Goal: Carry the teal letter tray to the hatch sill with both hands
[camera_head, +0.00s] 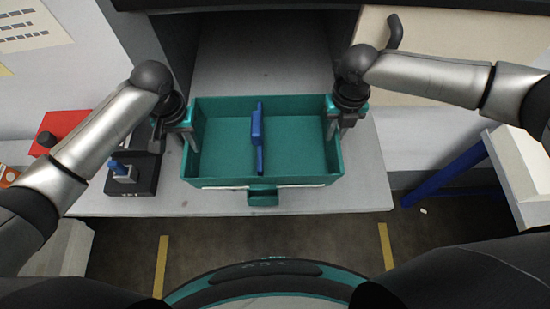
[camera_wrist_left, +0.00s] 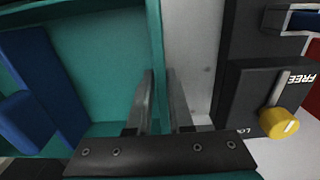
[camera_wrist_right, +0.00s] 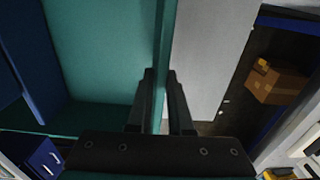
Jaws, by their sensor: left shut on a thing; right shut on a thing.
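The teal letter tray (camera_head: 300,185) is in the middle of the head view, over the grey sill-like surface (camera_head: 365,200) in front of a recess. I cannot tell whether it rests on that surface or hangs just above it. A blue divider (camera_head: 257,130) stands inside it. My left gripper (camera_head: 188,135) is shut on the tray's left wall, which also shows between the fingers in the left wrist view (camera_wrist_left: 157,60). My right gripper (camera_head: 335,122) is shut on the right wall, also seen in the right wrist view (camera_wrist_right: 158,50).
A black device with a blue-topped lever (camera_head: 130,185) stands close to the tray's left side. A red object (camera_head: 65,124) lies further left. A blue bar (camera_head: 445,172) and a pale table (camera_head: 515,165) are at the right. The recess (camera_head: 260,55) behind the tray looks empty.

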